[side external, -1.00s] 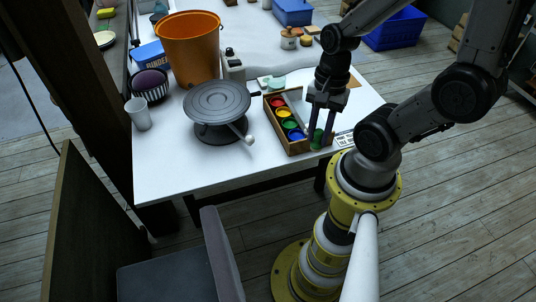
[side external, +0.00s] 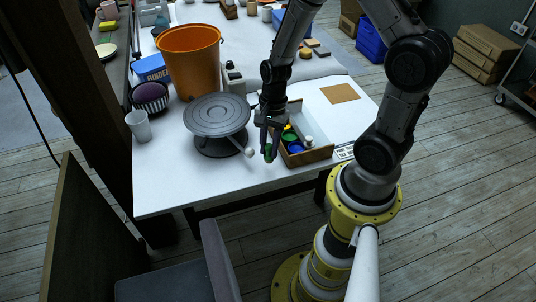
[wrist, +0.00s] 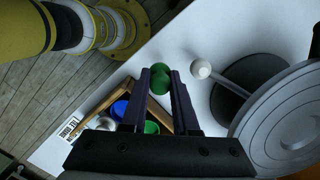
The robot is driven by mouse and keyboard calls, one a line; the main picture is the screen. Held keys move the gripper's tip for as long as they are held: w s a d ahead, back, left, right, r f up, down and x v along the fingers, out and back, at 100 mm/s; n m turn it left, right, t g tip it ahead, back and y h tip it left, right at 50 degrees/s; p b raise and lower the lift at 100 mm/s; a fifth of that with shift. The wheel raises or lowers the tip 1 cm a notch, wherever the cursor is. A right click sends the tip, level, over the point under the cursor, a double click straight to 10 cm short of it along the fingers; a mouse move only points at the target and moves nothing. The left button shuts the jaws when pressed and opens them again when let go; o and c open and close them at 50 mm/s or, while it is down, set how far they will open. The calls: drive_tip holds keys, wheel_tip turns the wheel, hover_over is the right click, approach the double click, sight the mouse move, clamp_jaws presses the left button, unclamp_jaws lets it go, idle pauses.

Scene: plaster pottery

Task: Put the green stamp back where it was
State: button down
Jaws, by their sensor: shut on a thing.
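My gripper (side external: 269,150) is shut on the green stamp (side external: 269,156), at the left side of the wooden box and right of the turntable's handle. In the wrist view the green stamp (wrist: 160,79) sits between the two fingertips, with its rounded green end showing. In the wrist view the box (wrist: 99,104) is partly hidden by my gripper, with a blue and a green piece showing. A white-topped piece (side external: 308,141) is at the box's right part.
The grey turntable (side external: 217,116) with its white-ended handle (side external: 249,152) stands close on the left. An orange bucket (side external: 190,62), a white cup (side external: 139,125) and a striped purple object (side external: 150,92) are farther left. A brown square (side external: 340,93) lies behind the box. The front table strip is clear.

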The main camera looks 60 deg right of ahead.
drive_tip(key=shift+w+f, duration=0.2)
drive_tip(key=shift+f, duration=1.55)
drive_tip(key=shift+f, duration=0.15)
drive_tip(key=c, duration=0.7)
unclamp_jaws()
wheel_tip(320, 180, up, 12)
drive_tip(key=d, duration=0.2)
wheel_tip(320, 180, up, 10)
drive_tip(key=f+n+t+h, duration=0.1)
drive_tip(key=n+t, duration=0.1)
drive_tip(key=n, duration=0.5)
hover_over(268, 155)
drive_tip(key=s, duration=0.2)
drive_tip(key=s+a+r+n+t, duration=0.1)
drive_tip(key=s+r+n, duration=0.1)
drive_tip(key=n, duration=0.1)
drive_tip(key=s+a+r+n+t, duration=0.1)
drive_tip(key=s+r+n, duration=0.2)
drive_tip(key=n, duration=0.1)
drive_tip(key=s+a+r+n+t, duration=0.1)
drive_tip(key=s+a+r+n, duration=0.1)
drive_tip(key=s+n, duration=0.1)
drive_tip(key=shift+s+r+n+t+h, duration=0.1)
drive_tip(key=shift+r+n+t+h, duration=0.2)
drive_tip(key=shift+n, duration=0.2)
